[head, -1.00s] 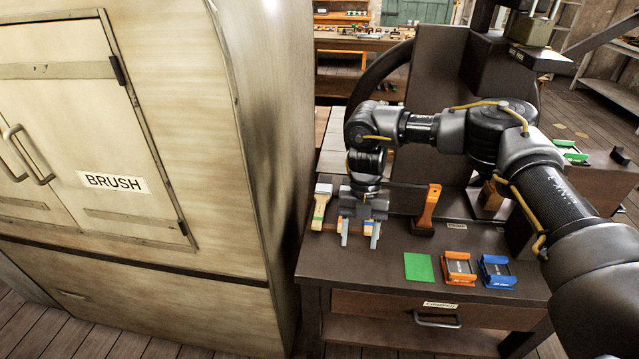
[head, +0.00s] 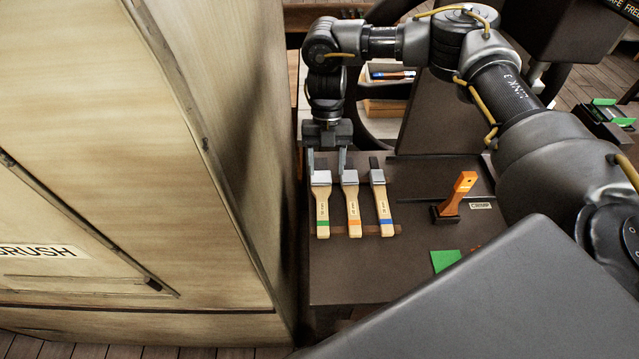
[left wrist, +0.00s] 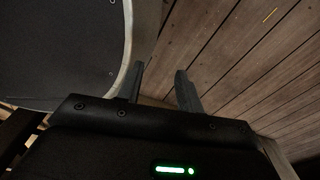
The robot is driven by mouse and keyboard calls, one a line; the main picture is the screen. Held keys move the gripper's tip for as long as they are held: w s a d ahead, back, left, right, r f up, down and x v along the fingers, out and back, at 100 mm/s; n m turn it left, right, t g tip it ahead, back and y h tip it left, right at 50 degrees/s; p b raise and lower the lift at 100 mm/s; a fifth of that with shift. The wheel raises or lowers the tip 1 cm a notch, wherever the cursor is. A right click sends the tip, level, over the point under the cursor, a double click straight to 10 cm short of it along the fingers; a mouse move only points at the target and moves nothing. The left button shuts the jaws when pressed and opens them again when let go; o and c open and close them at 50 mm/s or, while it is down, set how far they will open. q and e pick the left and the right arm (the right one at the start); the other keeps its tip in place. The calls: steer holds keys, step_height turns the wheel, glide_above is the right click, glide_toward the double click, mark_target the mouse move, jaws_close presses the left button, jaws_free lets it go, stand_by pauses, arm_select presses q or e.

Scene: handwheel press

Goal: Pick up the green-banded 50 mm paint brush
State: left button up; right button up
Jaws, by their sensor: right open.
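The green-banded paint brush (head: 322,212) is the leftmost of three pale-handled brushes in the head view. It lies with its handle toward the front, the green band near the handle end and the metal ferrule toward the back. My right gripper (head: 326,162) is open and empty, its fingers pointing down near the ferrule and bristle end of this brush. Whether the fingers touch it I cannot tell; the bristles are mostly hidden. My left gripper (left wrist: 160,82) shows only in the left wrist view, its fingers apart with nothing between them.
An orange-banded brush (head: 352,205) and a blue-banded brush (head: 381,205) lie close to the right on a dark bench (head: 350,275). An orange-handled tool (head: 458,190) and a green square (head: 445,260) are farther right. A tall pale cabinet (head: 215,250) stands close on the left.

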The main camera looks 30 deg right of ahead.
mark_target(322, 203)
steer(key=shift+s+a+f, duration=0.3)
steer(key=shift+s+f, duration=0.2)
steer(key=shift+s, duration=0.15)
steer(key=f, duration=0.3)
steer(key=shift+w+a, duration=0.4)
steer(key=shift+s+d+f, duration=0.1)
steer(key=shift+f, duration=0.3)
steer(key=shift+s+f+p, duration=0.2)
steer(key=shift+s+p, duration=0.1)
steer(key=x, duration=0.1)
steer(key=p+x, duration=0.1)
steer(key=x, duration=0.1)
steer(key=shift+a+f, duration=0.3)
steer(key=shift+a, duration=0.1)
arm_select(q)
steer(key=shift+s+r, duration=0.1)
steer(key=shift+r, duration=0.9)
arm_select(e)
steer(key=shift+s+f, duration=0.2)
steer(key=shift+f, duration=0.2)
steer(key=c, duration=1.1)
steer(key=shift+c, duration=0.2)
steer(key=shift+r, duration=0.1)
